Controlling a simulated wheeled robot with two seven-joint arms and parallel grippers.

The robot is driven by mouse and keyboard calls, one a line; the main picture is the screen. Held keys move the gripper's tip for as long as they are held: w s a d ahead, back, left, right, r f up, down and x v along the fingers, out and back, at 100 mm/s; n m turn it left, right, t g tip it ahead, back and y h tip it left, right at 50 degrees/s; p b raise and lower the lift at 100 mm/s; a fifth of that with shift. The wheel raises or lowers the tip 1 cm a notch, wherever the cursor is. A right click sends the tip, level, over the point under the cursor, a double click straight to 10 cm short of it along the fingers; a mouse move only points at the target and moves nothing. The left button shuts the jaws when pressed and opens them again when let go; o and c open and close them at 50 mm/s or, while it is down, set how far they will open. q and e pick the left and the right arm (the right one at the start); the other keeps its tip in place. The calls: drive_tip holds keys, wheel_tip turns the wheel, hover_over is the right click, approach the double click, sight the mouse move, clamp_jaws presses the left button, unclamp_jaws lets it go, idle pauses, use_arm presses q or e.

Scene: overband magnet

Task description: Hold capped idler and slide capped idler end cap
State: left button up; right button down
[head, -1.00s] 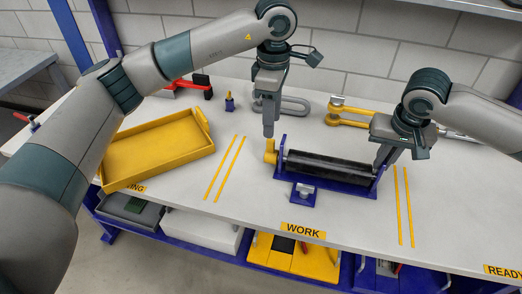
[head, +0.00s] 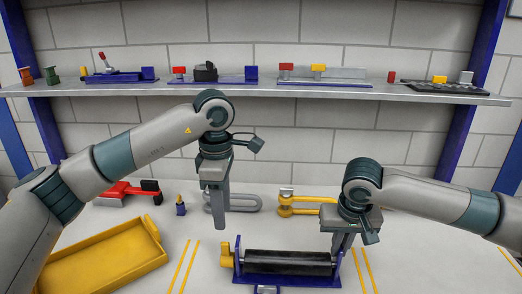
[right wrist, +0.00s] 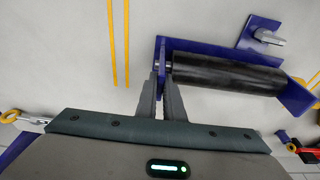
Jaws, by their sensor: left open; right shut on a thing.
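The capped idler is a black roller (head: 290,257) lying level in a blue cradle (head: 290,268); it also shows in the right wrist view (right wrist: 225,74). Its yellow end cap (head: 226,252) is at the left end in the head view. My left gripper (head: 218,226) points down just above the cap, open and apparently holding nothing. My right gripper (head: 340,248) is shut on the idler's right end by the cradle's end plate; its fingers (right wrist: 161,76) hide the exact contact in the right wrist view.
A yellow tray (head: 158,246) stands on the left. Behind the cradle are a grey link (head: 245,203), a yellow shackle-like part (head: 300,209), a small blue-and-yellow item (head: 180,206) and a red tool (head: 122,192). A loaded shelf (head: 250,92) runs across the back wall.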

use_arm(q)
wheel_tip(320, 180, up, 8)
drive_tip(key=shift+f, duration=0.25)
idle(0.7)
use_arm(e)
drive_tip(key=c, duration=1.8)
unclamp_jaws()
drive_tip(key=shift+r, duration=0.1)
drive_tip(key=v, duration=1.2)
use_arm(q)
wheel_tip(320, 180, up, 9)
drive_tip(key=p, duration=0.9)
drive_tip(key=shift+r, duration=0.2)
use_arm(e)
drive_tip(key=w+v, duration=0.1)
drive_tip(key=v, duration=0.6)
drive_tip(key=shift+w+r, duration=0.2)
drive_tip(key=shift+r, duration=0.3)
